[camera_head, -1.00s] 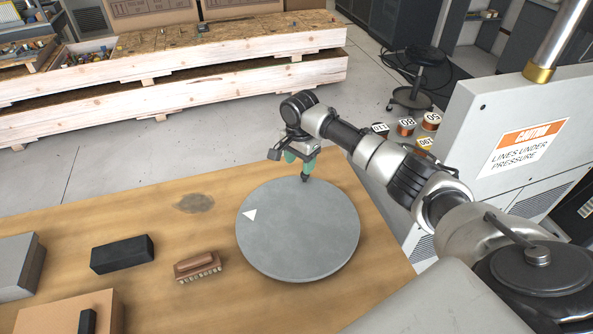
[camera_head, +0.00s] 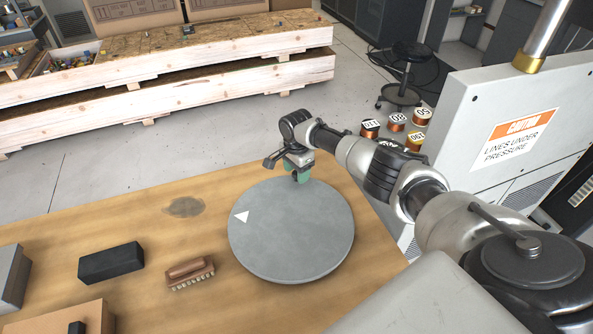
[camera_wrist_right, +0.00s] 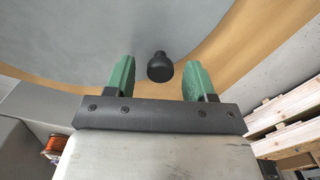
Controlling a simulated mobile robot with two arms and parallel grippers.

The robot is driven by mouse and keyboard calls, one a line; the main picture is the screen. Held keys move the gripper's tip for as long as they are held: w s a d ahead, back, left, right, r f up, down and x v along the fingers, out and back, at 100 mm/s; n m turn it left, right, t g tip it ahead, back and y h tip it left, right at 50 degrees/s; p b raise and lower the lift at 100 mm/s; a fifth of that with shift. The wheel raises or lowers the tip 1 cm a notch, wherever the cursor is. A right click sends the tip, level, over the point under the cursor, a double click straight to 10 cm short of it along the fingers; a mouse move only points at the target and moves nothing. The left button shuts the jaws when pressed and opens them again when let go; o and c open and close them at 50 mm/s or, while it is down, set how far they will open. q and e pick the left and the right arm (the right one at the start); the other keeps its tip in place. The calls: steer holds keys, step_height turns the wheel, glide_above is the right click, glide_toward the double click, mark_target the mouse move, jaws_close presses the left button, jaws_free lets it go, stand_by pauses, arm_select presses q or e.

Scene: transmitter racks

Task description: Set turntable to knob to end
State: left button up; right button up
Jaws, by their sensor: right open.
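The turntable (camera_head: 291,235) is a round grey disc on the wooden table, with a white triangle (camera_head: 242,217) near its left edge. In the right wrist view, its black knob (camera_wrist_right: 160,68) stands near the disc's rim. My right gripper (camera_head: 302,178) is over the far edge of the disc, and its green fingers are open. In the right wrist view, the right gripper (camera_wrist_right: 158,75) has the knob between its fingertips, with a gap on both sides. In the head view the gripper mostly hides the knob. My left gripper is not in view.
On the table (camera_head: 150,230) left of the disc lie a brown brush (camera_head: 188,270) and a black block (camera_head: 111,263). A grey cabinet (camera_head: 500,150) with a caution label stands right. Copper spools (camera_head: 397,122) and wooden pallets (camera_head: 200,85) are beyond the table.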

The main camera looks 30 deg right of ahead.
steer(key=shift+f, duration=0.1)
jaws_close()
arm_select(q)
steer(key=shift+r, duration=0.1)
